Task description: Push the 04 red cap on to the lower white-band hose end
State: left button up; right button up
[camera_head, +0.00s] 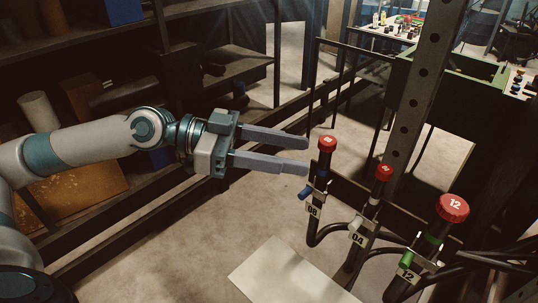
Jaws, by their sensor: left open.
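The 04 red cap (384,172) sits at the top of the middle hose end (371,208), which has a white band and a tag reading 04. The hose end stands up with a slight tilt. I cannot tell how deeply the cap is seated. My left gripper (307,155) is open and empty, its two fingers pointing right. Its fingertips are up and left of the 04 cap, close in the picture to the 08 hose end. Whether they touch that hose end is unclear. My right gripper is not in view.
The 08 hose end with a blue band and red cap (327,143) stands between my left gripper and the 04 cap. The 12 hose end with a green band and larger red cap (452,208) stands to the right. A dark perforated post (425,85) rises behind. Shelves line the left.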

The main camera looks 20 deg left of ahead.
pick_arm(q)
jog(key=shift+b+v, duration=1.05)
jog(key=shift+v, duration=0.7)
jog(key=shift+w, duration=0.1)
